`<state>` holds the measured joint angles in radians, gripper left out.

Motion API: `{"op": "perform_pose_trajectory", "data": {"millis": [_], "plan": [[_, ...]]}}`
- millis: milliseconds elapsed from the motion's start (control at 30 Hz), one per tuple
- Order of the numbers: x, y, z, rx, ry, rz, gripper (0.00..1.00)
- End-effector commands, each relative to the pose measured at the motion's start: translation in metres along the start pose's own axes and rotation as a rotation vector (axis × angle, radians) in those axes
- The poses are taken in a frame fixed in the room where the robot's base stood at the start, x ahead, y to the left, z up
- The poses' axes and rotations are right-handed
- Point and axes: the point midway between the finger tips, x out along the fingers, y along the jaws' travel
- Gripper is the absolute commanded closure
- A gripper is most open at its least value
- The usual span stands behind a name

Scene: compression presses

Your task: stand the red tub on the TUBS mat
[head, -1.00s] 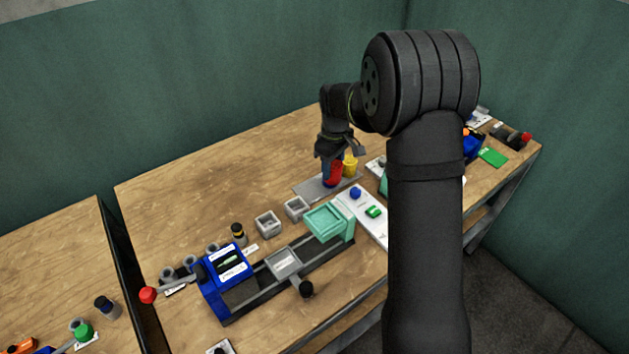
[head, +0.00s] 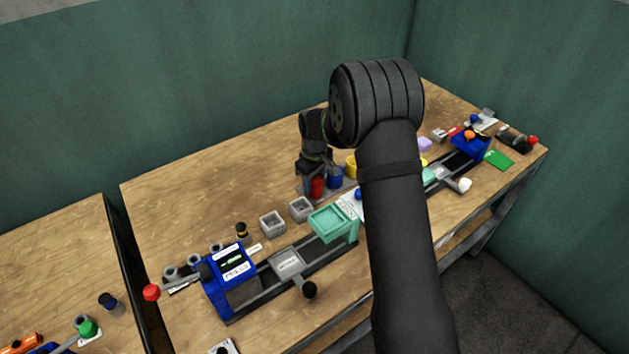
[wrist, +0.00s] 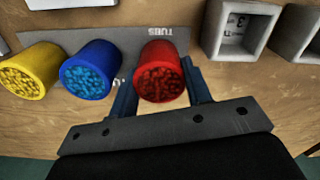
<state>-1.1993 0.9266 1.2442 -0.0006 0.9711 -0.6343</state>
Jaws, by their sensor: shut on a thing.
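The red tub (head: 317,187) is between the fingers of my gripper (wrist: 160,88), which is shut on it. In the wrist view the red tub (wrist: 160,75) is full of red pieces, its open top facing the camera. It is over the right end of the grey TUBS mat (wrist: 115,38), beside the printed word. I cannot tell whether its base touches the mat. The blue tub (wrist: 90,70) and the yellow tub (wrist: 30,70) stand in a row to its left there. In the head view the mat (head: 347,184) is partly hidden by my arm.
Two grey square bins (head: 272,223) (head: 301,208) stand near the mat; they also show in the wrist view (wrist: 238,28). The table behind the mat is clear.

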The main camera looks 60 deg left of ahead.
Motion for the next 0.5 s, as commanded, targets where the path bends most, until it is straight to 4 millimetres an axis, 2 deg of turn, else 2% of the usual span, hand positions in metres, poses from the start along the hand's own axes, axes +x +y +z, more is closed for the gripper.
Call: {"op": "perform_pose_trajectory", "data": {"millis": [133, 167, 200, 500], "plan": [[0.0035, 0.0, 0.0001, 0.0, -0.001, -0.001, 0.79], [0.0039, 0.0, 0.0002, 0.0, -0.001, 0.0, 0.54], [0.0035, 0.0, 0.0001, 0.0, -0.001, 0.0, 0.47], [0.0021, 0.0001, 0.0001, 0.0, 0.0, 0.0, 0.47]]}}
